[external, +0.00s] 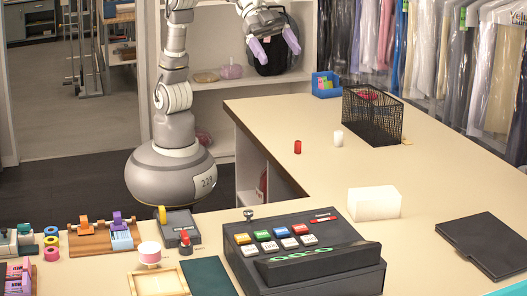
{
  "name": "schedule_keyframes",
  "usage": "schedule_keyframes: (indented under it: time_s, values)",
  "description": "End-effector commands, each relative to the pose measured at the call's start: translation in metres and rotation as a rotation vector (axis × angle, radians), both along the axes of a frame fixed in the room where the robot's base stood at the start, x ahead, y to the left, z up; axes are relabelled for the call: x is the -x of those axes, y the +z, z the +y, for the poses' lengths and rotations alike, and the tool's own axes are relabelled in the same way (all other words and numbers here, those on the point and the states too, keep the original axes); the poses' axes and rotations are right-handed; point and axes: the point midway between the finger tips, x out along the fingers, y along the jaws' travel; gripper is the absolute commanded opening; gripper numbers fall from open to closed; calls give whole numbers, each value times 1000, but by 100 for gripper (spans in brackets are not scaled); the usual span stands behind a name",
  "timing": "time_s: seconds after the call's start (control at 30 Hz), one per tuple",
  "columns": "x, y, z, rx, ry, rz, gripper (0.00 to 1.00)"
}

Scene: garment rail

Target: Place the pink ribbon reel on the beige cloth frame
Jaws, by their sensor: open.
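The pink ribbon reel (149,252), pale pink with light flanges, stands upright near the front left of the counter. The beige cloth frame (158,281), a square wooden frame with pale cloth, lies flat just in front of it. The reel's base is close to the frame's back edge; I cannot tell whether they touch. My gripper (275,46) is open and empty, its two lilac fingers pointing down. It is high at the top of the picture, far from the reel and the frame.
A dark cash register (305,262) stands right of the frame, with a dark green mat (208,277) between. A card terminal (180,228) sits behind the reel. Tape rolls (51,246) and a wooden rack (100,238) are to the left. A black mesh basket (372,116) is farther back.

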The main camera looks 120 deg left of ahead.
Motion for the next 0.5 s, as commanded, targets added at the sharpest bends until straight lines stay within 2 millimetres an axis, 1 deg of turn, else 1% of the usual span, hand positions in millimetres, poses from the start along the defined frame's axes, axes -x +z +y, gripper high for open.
schedule_keyframes:
  time_s: [0.03,0.07,0.1,0.17,0.2,0.3,0.33,0.4,0.5]
  values:
    - [2,43,49,57,104,-76,92]
    - [6,65,75,90,160,-116,92]
    - [13,92,108,130,233,-171,92]
    - [29,128,151,183,327,-247,92]
    - [41,148,175,215,382,-296,92]
    - [70,184,219,270,481,-389,92]
    - [77,192,227,282,502,-409,92]
    - [88,203,241,300,534,-441,92]
    - [95,209,247,312,551,-460,92]
